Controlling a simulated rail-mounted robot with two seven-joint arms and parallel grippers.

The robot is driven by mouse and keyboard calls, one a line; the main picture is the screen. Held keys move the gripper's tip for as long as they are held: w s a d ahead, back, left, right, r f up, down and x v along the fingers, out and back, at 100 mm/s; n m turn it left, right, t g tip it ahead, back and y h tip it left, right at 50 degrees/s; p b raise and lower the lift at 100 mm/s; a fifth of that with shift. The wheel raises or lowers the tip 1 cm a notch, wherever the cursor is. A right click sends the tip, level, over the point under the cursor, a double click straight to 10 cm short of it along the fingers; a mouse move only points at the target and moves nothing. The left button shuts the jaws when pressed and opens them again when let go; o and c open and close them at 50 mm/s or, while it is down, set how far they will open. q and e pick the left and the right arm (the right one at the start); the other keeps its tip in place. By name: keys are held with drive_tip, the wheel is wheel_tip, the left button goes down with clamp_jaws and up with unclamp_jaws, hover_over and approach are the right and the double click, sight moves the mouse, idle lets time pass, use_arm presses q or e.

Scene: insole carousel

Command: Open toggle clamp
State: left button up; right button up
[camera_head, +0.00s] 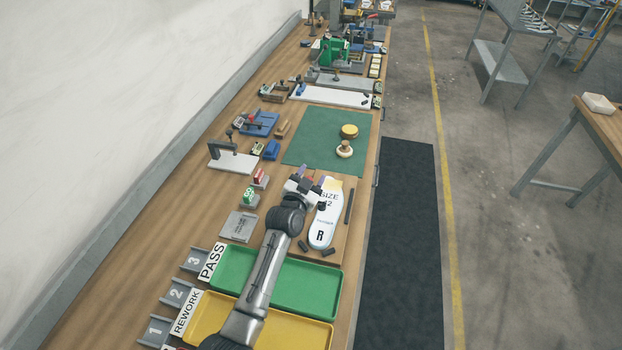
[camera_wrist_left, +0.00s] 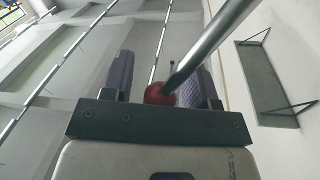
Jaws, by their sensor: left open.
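My left gripper (camera_head: 310,181) is at the upper end of the white insole (camera_head: 321,226), which is printed "SIZE 42" and "R" and lies on a wooden board. In the left wrist view, my left gripper's two purple-padded fingers (camera_wrist_left: 165,85) stand apart. A red knob (camera_wrist_left: 160,95) on a metal rod (camera_wrist_left: 213,42) lies between them in the picture; it looks like the toggle clamp's handle. I cannot tell whether the fingers touch it. In the head view, the clamp is mostly hidden by my gripper and wrist. My right gripper is out of view.
A green tray (camera_head: 311,310) and a yellow tray (camera_head: 317,336) lie below the board. A dark bar (camera_head: 349,206) lies right of the insole. A green mat (camera_head: 307,139) is beyond it. Small stamps and a grey plate (camera_head: 238,226) stand to the left.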

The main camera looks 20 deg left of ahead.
use_arm(q)
drive_tip(key=shift+c, duration=0.4)
clamp_jaws()
